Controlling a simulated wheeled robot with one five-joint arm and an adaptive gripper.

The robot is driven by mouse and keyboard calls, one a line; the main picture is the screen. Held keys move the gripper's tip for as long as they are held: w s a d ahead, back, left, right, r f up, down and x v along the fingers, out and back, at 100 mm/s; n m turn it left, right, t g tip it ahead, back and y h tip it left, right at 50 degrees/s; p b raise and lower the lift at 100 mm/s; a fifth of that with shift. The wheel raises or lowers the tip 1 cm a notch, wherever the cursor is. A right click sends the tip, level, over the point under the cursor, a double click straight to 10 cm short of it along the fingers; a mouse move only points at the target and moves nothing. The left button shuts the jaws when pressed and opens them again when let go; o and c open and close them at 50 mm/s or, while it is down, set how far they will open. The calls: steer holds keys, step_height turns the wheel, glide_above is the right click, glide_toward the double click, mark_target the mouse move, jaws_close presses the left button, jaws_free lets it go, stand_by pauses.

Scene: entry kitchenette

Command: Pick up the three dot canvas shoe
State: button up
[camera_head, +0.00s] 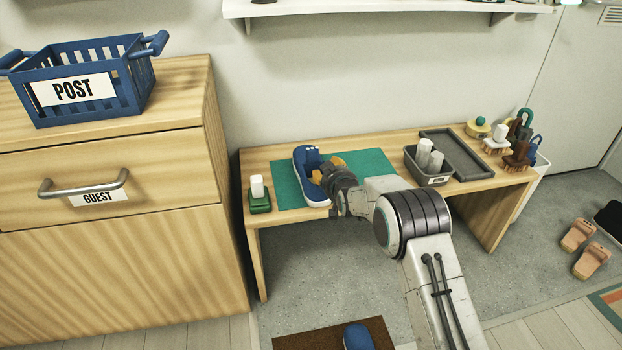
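A blue canvas shoe (311,189) with a white sole edge lies on a green mat (375,163) on the low wooden table. Small pale marks show at its far end; I cannot count them surely. My gripper (327,169), with orange-yellow finger pads, is at the shoe's right side, with its fingers over or against the shoe opening. The pads look apart, but whether they grip the shoe wall is hidden. Another blue shoe (357,337) is partly in view on a brown doormat (310,338) at the bottom; its marks cannot be seen.
A green-based brush (259,196) stands left of the mat. A grey bin (428,178) with pale rolls and a dark tray (458,155) stand on the right, with more brushes beyond. A wooden cabinet (110,225) closes off the left. Pink sandals (585,248) lie on the floor at right.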

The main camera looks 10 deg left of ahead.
steer(key=shift+b+x, duration=0.9)
steer(key=shift+b, duration=0.1)
steer(key=shift+w+a+f+b, duration=0.1)
steer(key=shift+b, duration=0.2)
steer(key=shift+w, duration=0.1)
jaws_close()
